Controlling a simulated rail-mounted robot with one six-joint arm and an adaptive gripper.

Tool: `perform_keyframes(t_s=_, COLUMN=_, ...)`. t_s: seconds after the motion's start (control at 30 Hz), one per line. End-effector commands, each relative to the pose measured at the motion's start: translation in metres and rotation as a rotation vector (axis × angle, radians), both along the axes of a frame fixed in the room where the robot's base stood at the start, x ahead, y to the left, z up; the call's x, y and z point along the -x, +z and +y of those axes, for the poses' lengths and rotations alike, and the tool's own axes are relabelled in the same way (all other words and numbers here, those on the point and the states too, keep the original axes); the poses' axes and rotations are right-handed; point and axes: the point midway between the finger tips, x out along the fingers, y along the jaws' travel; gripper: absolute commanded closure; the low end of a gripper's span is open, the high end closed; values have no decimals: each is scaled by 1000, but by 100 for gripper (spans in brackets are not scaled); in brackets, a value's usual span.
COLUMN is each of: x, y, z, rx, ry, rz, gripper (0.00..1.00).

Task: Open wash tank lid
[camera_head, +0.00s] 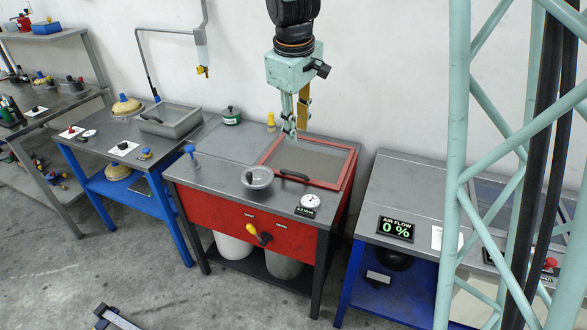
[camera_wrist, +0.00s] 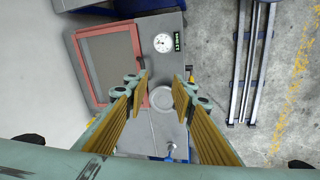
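The wash tank lid (camera_head: 318,162) is a grey panel in a red frame, lying flat on top of the red cabinet. It also shows in the wrist view (camera_wrist: 108,60). Its black handle (camera_head: 292,176) is on the front edge; in the wrist view the handle (camera_wrist: 142,76) is close to the left fingertip. My gripper (camera_head: 297,130) hangs above the back part of the lid, pointing down. In the wrist view my gripper (camera_wrist: 160,82) has its fingers wide apart with nothing between them. The lid looks shut.
A grey bowl (camera_head: 257,178) and a round gauge (camera_head: 309,201) sit on the cabinet's front. A yellow-handled valve (camera_head: 260,238) sticks out of its front. A grey tray (camera_head: 170,120) stands on the left table. An air flow display (camera_head: 396,228) is at right.

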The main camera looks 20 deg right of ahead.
Motion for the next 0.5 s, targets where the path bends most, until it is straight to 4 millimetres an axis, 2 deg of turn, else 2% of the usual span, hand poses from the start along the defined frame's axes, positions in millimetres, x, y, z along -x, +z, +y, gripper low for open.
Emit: perform_keyframes(t_s=0.5, x=-74, y=-65, z=9, rx=40, ry=135, rz=41, gripper=76)
